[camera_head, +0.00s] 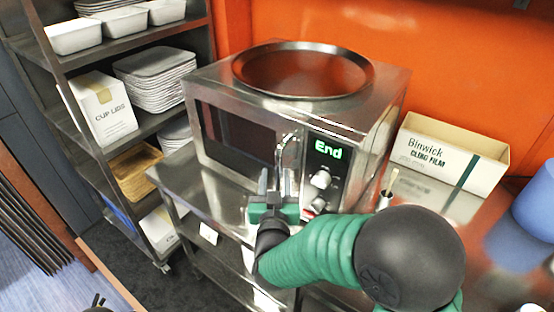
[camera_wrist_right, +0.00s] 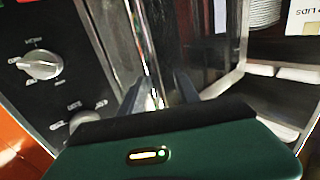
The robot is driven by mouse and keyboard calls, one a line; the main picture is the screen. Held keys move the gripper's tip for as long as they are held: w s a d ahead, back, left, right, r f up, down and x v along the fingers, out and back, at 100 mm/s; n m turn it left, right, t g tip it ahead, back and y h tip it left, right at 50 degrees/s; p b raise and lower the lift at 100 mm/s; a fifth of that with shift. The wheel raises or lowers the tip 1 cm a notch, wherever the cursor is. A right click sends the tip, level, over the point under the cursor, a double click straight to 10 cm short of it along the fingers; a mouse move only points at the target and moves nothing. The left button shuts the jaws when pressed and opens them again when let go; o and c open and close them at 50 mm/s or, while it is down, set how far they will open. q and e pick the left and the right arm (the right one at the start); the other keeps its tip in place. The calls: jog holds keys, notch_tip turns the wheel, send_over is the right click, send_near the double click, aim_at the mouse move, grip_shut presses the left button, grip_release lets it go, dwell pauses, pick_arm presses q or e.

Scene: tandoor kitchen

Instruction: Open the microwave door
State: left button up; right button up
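The steel microwave (camera_head: 377,132) stands on a metal counter, its dark-windowed door (camera_head: 235,134) closed. A vertical bar handle (camera_head: 283,152) runs along the door's right edge, beside the control panel with a green "End" display. My right gripper (camera_head: 276,182) is at the handle's lower end. In the right wrist view, its fingers (camera_wrist_right: 160,92) are apart, with a bright metal strip, apparently the handle, between them; I cannot tell whether they touch it. Small dark tips at the bottom left of the head view may be my left gripper (camera_head: 98,301); its state is unclear.
A large round pan (camera_head: 303,72) rests on the microwave. A cling film box (camera_head: 450,153) and a blue container (camera_head: 538,200) stand to the right. A rack (camera_head: 68,62) with trays and a cup lids box (camera_head: 104,108) stands at left. Dark floor shows between rack and counter.

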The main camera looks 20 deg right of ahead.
jog(key=shift+w+d, duration=0.1)
jog(key=shift+w, duration=0.15)
jog(key=shift+d+r, duration=0.1)
jog(key=shift+s+d+r, duration=0.15)
jog(key=shift+s+d, duration=0.15)
jog(key=shift+s, duration=0.05)
jog(key=shift+c, duration=0.9)
jog(key=shift+w+a, duration=0.15)
jog(key=shift+a, duration=0.05)
grip_shut()
